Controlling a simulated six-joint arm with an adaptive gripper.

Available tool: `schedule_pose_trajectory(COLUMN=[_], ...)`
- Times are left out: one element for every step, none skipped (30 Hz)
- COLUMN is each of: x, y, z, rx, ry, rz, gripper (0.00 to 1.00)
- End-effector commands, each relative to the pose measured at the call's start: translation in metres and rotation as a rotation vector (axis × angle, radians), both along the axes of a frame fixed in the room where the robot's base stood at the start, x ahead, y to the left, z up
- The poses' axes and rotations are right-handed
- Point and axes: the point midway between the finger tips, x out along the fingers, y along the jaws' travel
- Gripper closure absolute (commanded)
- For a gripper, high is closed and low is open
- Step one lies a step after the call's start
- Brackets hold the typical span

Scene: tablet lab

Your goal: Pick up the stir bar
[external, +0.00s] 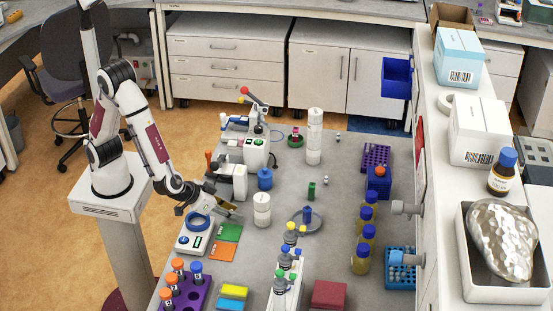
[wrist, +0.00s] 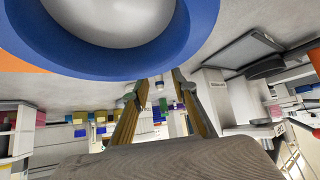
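I cannot pick out the stir bar with certainty in either view. My gripper (external: 229,209) is low beside the blue-ringed device (external: 187,244) at the left of the bench, close to its ring. In the wrist view my gripper (wrist: 158,86) has its two tan fingers apart with nothing seen between them. The blue ring (wrist: 122,73) with a pale round inside fills the top of that view, very near the fingers. It may hide small things behind it.
Green and orange cards (external: 222,251) lie right of the device. A white jar (external: 262,209), a blue bottle on a grey round plate (external: 307,231) and a purple tube rack (external: 185,295) stand nearby.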

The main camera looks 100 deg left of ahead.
Motion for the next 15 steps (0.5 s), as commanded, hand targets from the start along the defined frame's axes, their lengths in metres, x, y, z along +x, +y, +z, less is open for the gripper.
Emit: schedule_pose_trajectory(x=[0.0001, 0.0001, 0.0001, 0.0001, 0.0001, 0.0, -0.0001, -0.0001, -0.0001, -0.0001, -0.0001, -0.0001, -0.0001, -0.0002, -0.0002], y=[0.0001, 0.0, -0.0001, -0.0001, -0.0001, 0.0, 0.0, -0.0001, -0.0001, -0.0001, -0.0001, -0.0001, -0.0001, -0.0001, -0.0001], z=[-0.0001, -0.0001, 0.0, 0.0, 0.0, 0.0, -0.0001, 0.0, 0.0, 0.0, 0.0, 0.0, 0.0, 0.0001, 0.0001], rx=[0.0, 0.0, 0.0, 0.0, 0.0, 0.0, 0.0, 0.0, 0.0, 0.0, 0.0, 0.0, 0.0, 0.0, 0.0], ry=[0.0, 0.0, 0.0, 0.0, 0.0, 0.0, 0.0, 0.0, 0.0, 0.0, 0.0, 0.0, 0.0, 0.0, 0.0], rz=[0.0, 0.0, 0.0, 0.0, 0.0, 0.0, 0.0, 0.0, 0.0, 0.0, 0.0, 0.0, 0.0, 0.0, 0.0], gripper=[0.73, 0.73, 0.73, 0.73, 0.73, 0.73, 0.73, 0.73, 0.73, 0.73, 0.73, 0.73, 0.73, 0.81, 0.9])
